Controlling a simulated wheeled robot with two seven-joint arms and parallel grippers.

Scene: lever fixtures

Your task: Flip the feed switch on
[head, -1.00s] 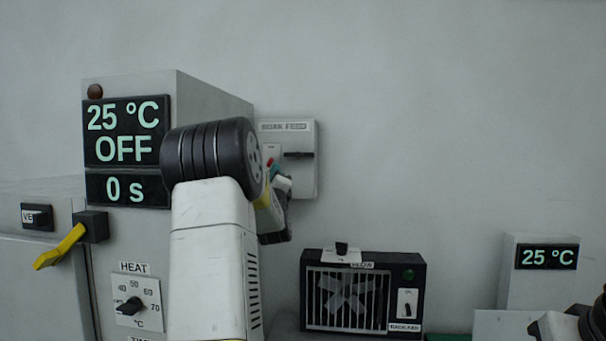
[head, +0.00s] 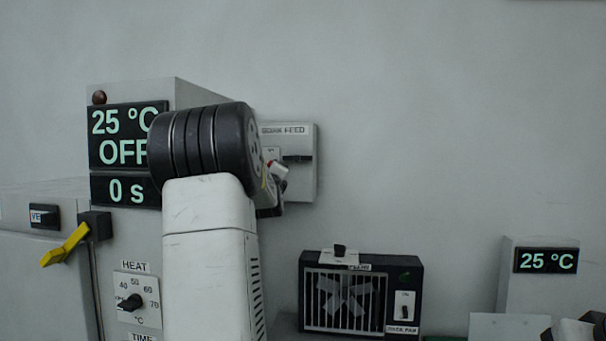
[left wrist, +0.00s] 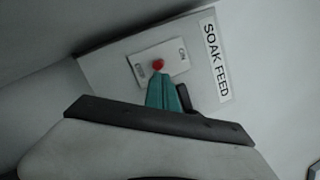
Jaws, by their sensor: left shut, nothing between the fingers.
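The feed box (head: 306,182), labelled SOAK FEED, hangs on the back wall behind my left arm. In the left wrist view, the box (left wrist: 110,62) has a white switch plate (left wrist: 173,56) marked ON at one end, with what looks like OFF at the other. A red switch tip (left wrist: 158,65) shows between the two marks. My left gripper (left wrist: 160,84) is shut and empty, its teal fingers right at the red tip. I cannot tell if they touch it. In the head view my left arm hides part of the box. My right gripper is not clearly visible.
A cabinet (head: 128,236) with a 25 °C OFF display, a heat dial (head: 131,302) and a yellow lever (head: 65,246) stands at left. A black fan unit (head: 402,270) stands below the feed box. Another 25 °C unit (head: 522,292) stands at right. The wall between is clear.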

